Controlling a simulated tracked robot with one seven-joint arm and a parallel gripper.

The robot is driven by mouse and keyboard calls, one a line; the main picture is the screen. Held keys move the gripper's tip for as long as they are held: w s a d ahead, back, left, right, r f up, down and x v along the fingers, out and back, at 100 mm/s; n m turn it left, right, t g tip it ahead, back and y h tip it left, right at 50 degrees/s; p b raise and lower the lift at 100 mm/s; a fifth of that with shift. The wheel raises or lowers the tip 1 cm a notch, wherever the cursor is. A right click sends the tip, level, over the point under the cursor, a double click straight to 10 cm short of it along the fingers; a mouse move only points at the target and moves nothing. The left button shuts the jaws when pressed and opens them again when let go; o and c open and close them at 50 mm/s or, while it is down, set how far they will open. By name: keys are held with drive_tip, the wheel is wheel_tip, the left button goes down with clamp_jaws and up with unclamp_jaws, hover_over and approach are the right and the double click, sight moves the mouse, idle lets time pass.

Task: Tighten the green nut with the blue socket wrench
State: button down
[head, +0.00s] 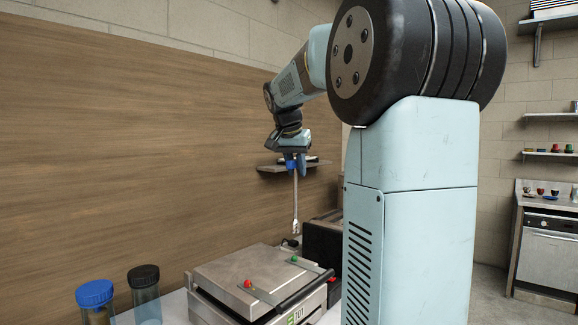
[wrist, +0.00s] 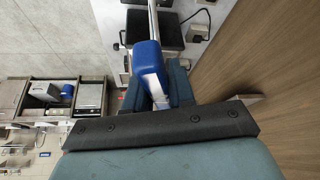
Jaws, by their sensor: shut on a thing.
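My gripper (head: 291,160) is shut on the blue handle of the socket wrench (head: 295,200). The wrench hangs nearly upright, its metal shaft pointing down and its head in the air above the back of a steel appliance. In the wrist view the blue handle of the wrench (wrist: 147,58) sits between the fingers of my gripper (wrist: 155,92). The green nut (head: 294,258) is on a metal strip at the right back of the appliance lid, below the wrench head and apart from it. A red nut (head: 248,284) sits nearer the front.
The steel appliance (head: 230,268) has a dark handle along its right side. A blue-lidded jar (head: 95,293) and a black-lidded jar (head: 143,276) stand to its left. A dark box (head: 322,242) stands behind it. A small wall shelf (head: 272,168) is close to my gripper, by the wooden wall.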

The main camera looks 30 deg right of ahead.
sight(295, 193)
drive_tip(key=shift+w, duration=0.3)
drive_tip(key=shift+f, duration=2.85)
drive_tip(key=shift+s+f, duration=0.15)
drive_tip(key=shift+f, duration=1.25)
drive_tip(key=shift+a, duration=0.1)
idle(0.5)
drive_tip(key=m+g, duration=0.1)
drive_tip(key=m, duration=0.1)
drive_tip(key=m+g+h, duration=0.1)
drive_tip(key=m, duration=0.1)
drive_tip(key=shift+s+m, duration=0.1)
drive_tip(key=shift+m, duration=0.8)
